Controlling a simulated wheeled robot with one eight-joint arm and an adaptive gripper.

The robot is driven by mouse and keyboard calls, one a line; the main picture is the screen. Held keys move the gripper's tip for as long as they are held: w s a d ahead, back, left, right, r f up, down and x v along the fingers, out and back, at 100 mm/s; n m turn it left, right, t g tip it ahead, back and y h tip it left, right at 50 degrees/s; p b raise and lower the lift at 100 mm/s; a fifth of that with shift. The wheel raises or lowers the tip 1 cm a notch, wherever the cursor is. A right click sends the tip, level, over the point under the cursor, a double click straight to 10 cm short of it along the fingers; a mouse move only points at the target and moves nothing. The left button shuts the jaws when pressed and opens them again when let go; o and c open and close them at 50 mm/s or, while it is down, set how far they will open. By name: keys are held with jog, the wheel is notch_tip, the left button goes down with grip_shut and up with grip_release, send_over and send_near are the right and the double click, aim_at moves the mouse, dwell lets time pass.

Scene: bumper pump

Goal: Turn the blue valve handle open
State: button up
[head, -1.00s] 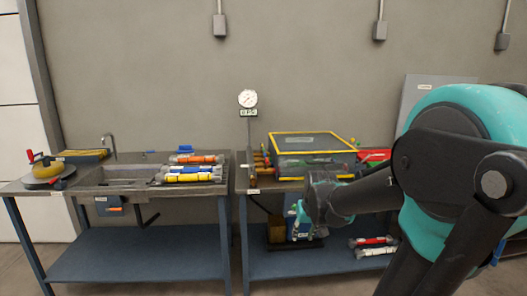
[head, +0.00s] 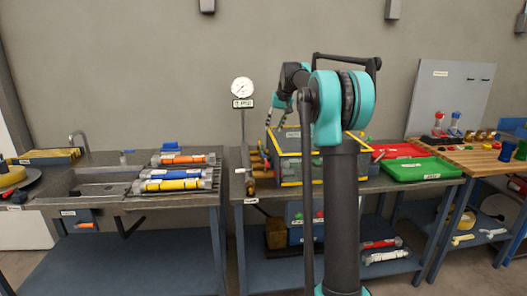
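My arm reaches over the middle bench, and my gripper (head: 275,117) hangs small and dark in front of the wall, above the left end of the yellow-edged box (head: 290,150). Its fingers are too small to tell open from shut. Brass-coloured fittings (head: 256,162) stand at the box's left side, right of the gauge post. I cannot make out a blue valve handle there; my arm hides part of the box.
A pressure gauge (head: 242,88) stands on a thin post close left of my gripper. A rack of coloured tubes (head: 178,184) lies on the left bench. Red (head: 398,151) and green (head: 418,169) trays sit to the right. A grey panel (head: 450,95) stands behind the right bench.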

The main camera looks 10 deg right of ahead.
aim_at(264, 154)
jog(key=x, duration=1.7)
jog(key=shift+s+d, duration=0.1)
jog(key=shift+s, duration=0.05)
grip_shut()
